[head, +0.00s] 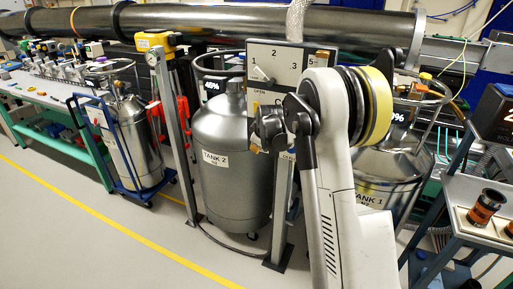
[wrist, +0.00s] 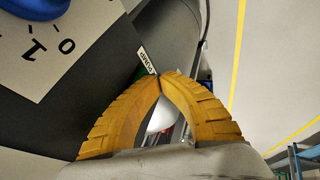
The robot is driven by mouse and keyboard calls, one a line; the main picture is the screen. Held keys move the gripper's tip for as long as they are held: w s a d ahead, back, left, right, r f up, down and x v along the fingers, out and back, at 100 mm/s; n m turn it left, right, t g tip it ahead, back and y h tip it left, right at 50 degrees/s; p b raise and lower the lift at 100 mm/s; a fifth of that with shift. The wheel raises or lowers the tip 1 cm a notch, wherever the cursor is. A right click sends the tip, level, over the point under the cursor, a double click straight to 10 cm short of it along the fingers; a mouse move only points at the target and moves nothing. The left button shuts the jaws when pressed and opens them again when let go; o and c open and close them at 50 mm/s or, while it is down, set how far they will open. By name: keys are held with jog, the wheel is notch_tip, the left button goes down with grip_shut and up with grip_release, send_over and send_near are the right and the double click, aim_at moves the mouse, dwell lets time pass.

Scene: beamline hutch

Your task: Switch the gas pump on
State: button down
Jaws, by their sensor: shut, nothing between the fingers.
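My gripper's yellow ribbed fingers (wrist: 160,78) are shut, tips touching, with nothing between them. In the wrist view a small white label reading PUMP (wrist: 146,60) is at the edge of a dark grey panel (wrist: 95,75), just above the fingertips. A little green shows beside the label, mostly hidden by the tips, so I cannot tell whether it is the pump switch or its position. A blue knob (wrist: 35,6) sits on a white plate with digits at top left. In the head view my arm hides part of the upright numbered panel (head: 262,57); the fingers are not clear there.
Tank 2 (head: 215,130) stands left of my arm, and tank 1 (head: 372,160) is partly behind it. A grey post (head: 172,130) stands left of tank 2. A trolley (head: 462,220) is at the right. The floor (head: 75,235) at front left is clear.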

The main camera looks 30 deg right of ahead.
jog(key=shift+d+f, duration=0.15)
jog(key=shift+w+d, duration=0.1)
dwell(0.3)
jog(key=shift+w+d+r+p, duration=0.1)
jog(key=shift+w+r+p, duration=0.05)
jog(key=shift+r+p, duration=0.65)
jog(key=shift+r, duration=0.1)
